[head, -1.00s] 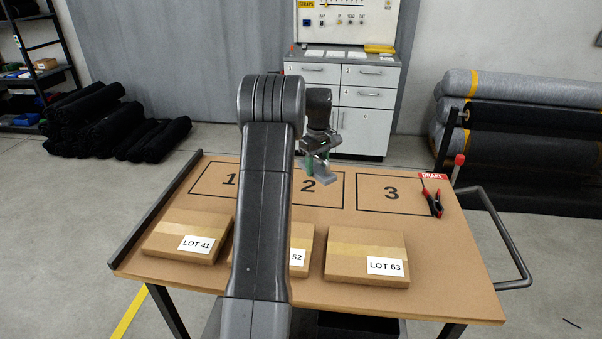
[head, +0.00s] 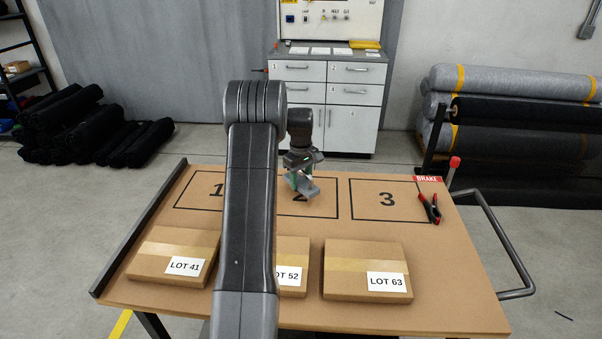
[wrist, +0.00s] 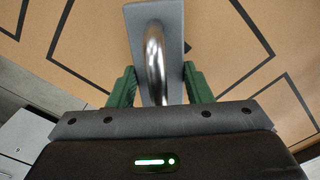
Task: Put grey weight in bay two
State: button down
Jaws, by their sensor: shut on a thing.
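The grey weight (head: 308,190) is a flat block with a curved metal handle (wrist: 155,55), seen from above in the wrist view. My gripper (head: 297,178) is shut on the handle, its green fingers (wrist: 122,88) on either side of it. The weight hangs over or close to bay two (head: 337,200), an outlined rectangle marked 2 on the table (head: 455,265). My arm hides the left part of bay two. I cannot tell whether the weight touches the table.
Bay one (head: 190,207), partly behind my arm, and bay three (head: 372,218) look empty. Boxes LOT 41 (head: 172,245), LOT 52 (head: 292,252) and LOT 63 (head: 365,255) lie along the near side.

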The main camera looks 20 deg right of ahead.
aim_at(301, 181)
jog(key=shift+f+p, duration=0.3)
jog(key=shift+f, duration=1.25)
jog(key=c, duration=0.7)
grip_release()
jog(key=shift+f, duration=0.2)
notch_tip(301, 181, up, 12)
jog(key=shift+r+b, duration=0.15)
jog(key=shift+b, duration=0.65)
